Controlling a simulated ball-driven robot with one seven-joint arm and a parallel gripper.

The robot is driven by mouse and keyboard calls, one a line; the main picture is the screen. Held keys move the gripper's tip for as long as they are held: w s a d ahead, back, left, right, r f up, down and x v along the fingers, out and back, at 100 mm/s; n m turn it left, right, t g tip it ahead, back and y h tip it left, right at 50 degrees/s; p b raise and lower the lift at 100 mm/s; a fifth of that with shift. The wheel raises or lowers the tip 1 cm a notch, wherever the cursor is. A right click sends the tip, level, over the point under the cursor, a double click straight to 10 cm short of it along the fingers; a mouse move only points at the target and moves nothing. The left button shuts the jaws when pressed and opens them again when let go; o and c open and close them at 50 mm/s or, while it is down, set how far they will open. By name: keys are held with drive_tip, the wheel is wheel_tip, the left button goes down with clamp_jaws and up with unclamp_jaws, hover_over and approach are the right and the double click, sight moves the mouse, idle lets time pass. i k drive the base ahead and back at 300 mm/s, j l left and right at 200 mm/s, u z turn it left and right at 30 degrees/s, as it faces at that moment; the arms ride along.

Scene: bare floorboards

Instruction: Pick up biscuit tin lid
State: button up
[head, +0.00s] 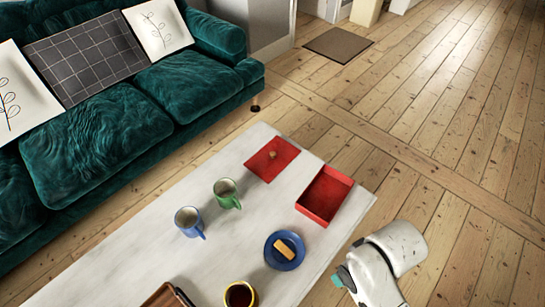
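The biscuit tin lid (263,166) is a flat red square with a small brownish knob on top. It lies on the pale table near its far edge, left of the open red tin (322,213). The tin looks empty. My gripper (342,279) is at the lower right, by the table's right edge and well away from the lid. Only a small teal and dark part shows at the end of my white arm. I cannot tell whether its fingers are apart.
Green (227,200) and blue (188,231) mugs stand left of the tin. A blue plate (272,255) with a yellowish biscuit, a yellow-rimmed cup (228,300) and a brown tray (160,298) are nearer. A teal sofa (95,140) lies beyond the table; floor is clear at right.

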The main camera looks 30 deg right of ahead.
sight(268, 161)
drive_tip(key=i+l, duration=0.25)
drive_tip(key=l, duration=0.15)
drive_tip(key=i+l+u, duration=0.1)
drive_tip(key=i+l, duration=0.35)
drive_tip(key=l, duration=0.3)
drive_tip(key=i+l, duration=0.25)
drive_tip(key=l, duration=0.15)
drive_tip(key=i+l+u, duration=0.1)
drive_tip(key=i+l, duration=0.15)
drive_tip(key=l, duration=0.15)
